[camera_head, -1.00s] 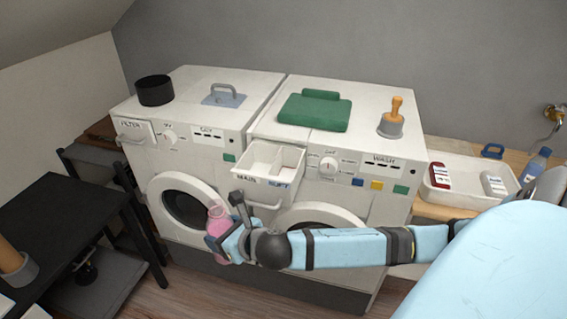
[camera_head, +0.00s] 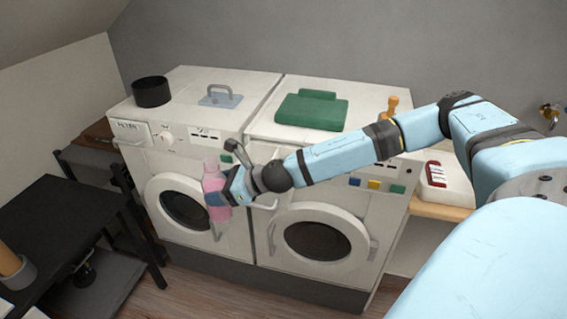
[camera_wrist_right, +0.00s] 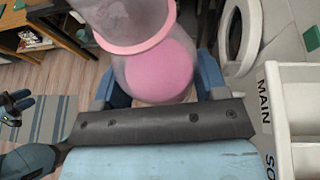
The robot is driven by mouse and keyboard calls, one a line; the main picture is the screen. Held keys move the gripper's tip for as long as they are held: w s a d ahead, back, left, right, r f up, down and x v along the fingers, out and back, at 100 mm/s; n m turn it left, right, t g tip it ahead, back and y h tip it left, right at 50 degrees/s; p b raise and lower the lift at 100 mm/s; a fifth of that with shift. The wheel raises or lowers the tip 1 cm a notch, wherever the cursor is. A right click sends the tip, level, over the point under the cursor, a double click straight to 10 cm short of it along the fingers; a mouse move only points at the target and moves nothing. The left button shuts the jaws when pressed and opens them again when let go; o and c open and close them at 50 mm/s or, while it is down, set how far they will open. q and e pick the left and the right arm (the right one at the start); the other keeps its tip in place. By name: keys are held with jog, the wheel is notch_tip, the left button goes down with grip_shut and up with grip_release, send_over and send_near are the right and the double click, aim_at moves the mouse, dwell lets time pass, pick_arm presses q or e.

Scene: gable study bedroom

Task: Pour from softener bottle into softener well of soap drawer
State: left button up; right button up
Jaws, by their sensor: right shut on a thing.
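The softener bottle (camera_head: 214,177), pink and translucent, is held by my right gripper (camera_head: 218,198) in front of the left machine, close to upright. In the right wrist view the bottle (camera_wrist_right: 158,70) sits between the blue fingers, with pink liquid inside. The soap drawer (camera_wrist_right: 298,75) stands pulled out at the right of that view, labelled MAIN, with a second label cut off. The bottle is beside the drawer, apart from it. In the head view my right arm hides most of the drawer. My left gripper (camera_wrist_right: 14,106) seems to show at the left edge of the wrist view, its jaws unclear.
Two white machines stand side by side. A black pot (camera_head: 152,92), a blue-grey handled plate (camera_head: 221,96) and a green folded cloth (camera_head: 312,110) are on top. A black table (camera_head: 65,215) stands at left. A red-and-white box (camera_head: 445,182) shows at right, partly behind my arm.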

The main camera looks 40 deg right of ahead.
jog(key=w+d+r+n+g+y, duration=0.1)
jog(key=d+r, duration=0.4)
jog(key=d, duration=0.8)
jog(key=shift+w+d+r+n, duration=0.2)
jog(key=shift+w+d+n, duration=0.15)
jog(key=shift+w, duration=0.3)
jog(key=shift+a, duration=0.1)
